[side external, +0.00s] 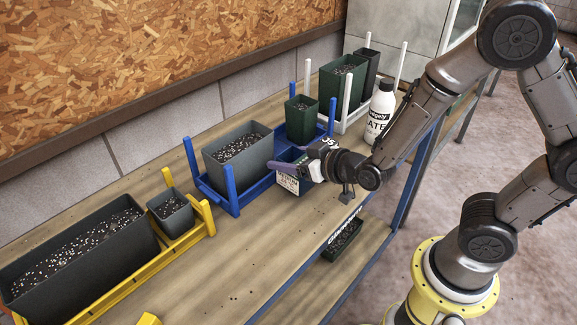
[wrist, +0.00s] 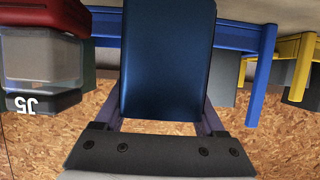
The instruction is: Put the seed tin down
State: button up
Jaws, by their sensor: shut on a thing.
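The seed tin is a dark blue box with a pale printed label (side external: 287,184), seen in the side view in front of the blue tray, near the bench's front edge. My gripper (side external: 288,168) is shut on it, with a purple finger along its side. In the wrist view the blue tin (wrist: 168,60) fills the middle, between the two purple fingers of my gripper (wrist: 165,120). I cannot tell whether the tin's base touches the bench or hangs just above it. The wrist hides part of its right side.
The blue tray (side external: 231,201) holds a grey planter (side external: 240,165) and a green pot (side external: 301,125). A yellow tray (side external: 205,215) with dark planters is at left. A white bottle (side external: 380,115) stands at right. Bare bench (side external: 235,270) lies in front of the trays, left of the tin.

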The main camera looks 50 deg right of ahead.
jog(key=s+r, duration=0.6)
jog(key=r, duration=0.1)
jog(key=shift+d+r, duration=0.1)
jog(key=shift+d, duration=0.15)
jog(key=shift+d+v, duration=0.65)
jog(key=shift+v, duration=3.65)
jog(key=w+d+r+m+h, duration=0.25)
jog(key=w+r, duration=0.25)
jog(key=r, duration=0.5)
jog(key=w+d+r+m+g+h, duration=0.25)
jog(key=w+r, duration=0.25)
jog(key=w, duration=0.4)
jog(key=w+d+r+m+g+h, duration=0.2)
jog(key=w+r+m+h, duration=0.2)
jog(key=w, duration=0.5)
jog(key=w+d+f+m+g+h, duration=0.3)
jog(key=w+d+f, duration=0.1)
jog(key=w+f, duration=0.75)
jog(key=shift+m+g+h, duration=0.3)
jog(key=shift+m+g, duration=0.05)
jog(key=shift+m, duration=0.45)
jog(key=shift+w+d+f, duration=0.65)
jog(key=shift+d+f, duration=0.1)
jog(key=shift+f, duration=2.65)
jog(key=shift+w+d+f, duration=0.65)
jog(key=shift+d+f, duration=0.05)
jog(key=shift+f, duration=2.7)
jog(key=shift+w+d+f, duration=0.65)
jog(key=shift+d+f, duration=0.1)
jog(key=shift+f, duration=2.65)
